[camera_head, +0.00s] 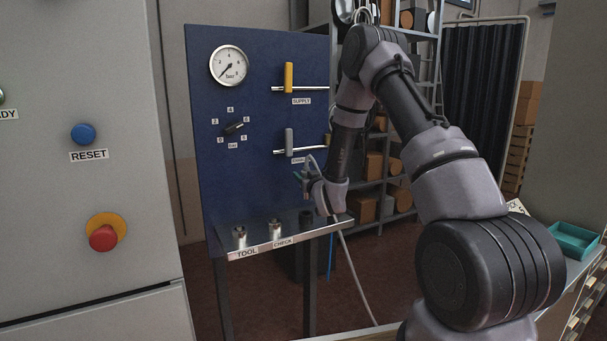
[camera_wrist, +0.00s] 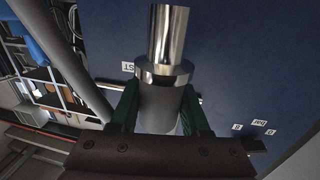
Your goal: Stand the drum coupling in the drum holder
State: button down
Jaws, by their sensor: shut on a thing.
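My gripper (camera_wrist: 160,106) is shut on a metal coupling (camera_wrist: 168,38) in the wrist view. The coupling is a stepped cylinder with a shiny narrower end, a wider collar and a grey body between the green fingers. In the head view my gripper (camera_head: 304,178) is in front of the blue panel, above the right part of the narrow metal shelf (camera_head: 262,240). The coupling is too small to make out clearly there. Shelf labels read TOOL and CHECK; I cannot read a drum label, so I cannot tell which place is the drum holder.
Two shiny metal pieces, one at TOOL (camera_head: 239,237) and one at CHECK (camera_head: 275,229), stand on the shelf. A dark piece (camera_head: 306,216) is farther right. The blue panel (camera_head: 240,120) behind carries a gauge (camera_head: 229,66), a dial and two valve handles.

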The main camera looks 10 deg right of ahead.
jog(key=shift+f, duration=4)
jog(key=shift+f, duration=0.45)
jog(key=shift+c, duration=1.5)
grip_release()
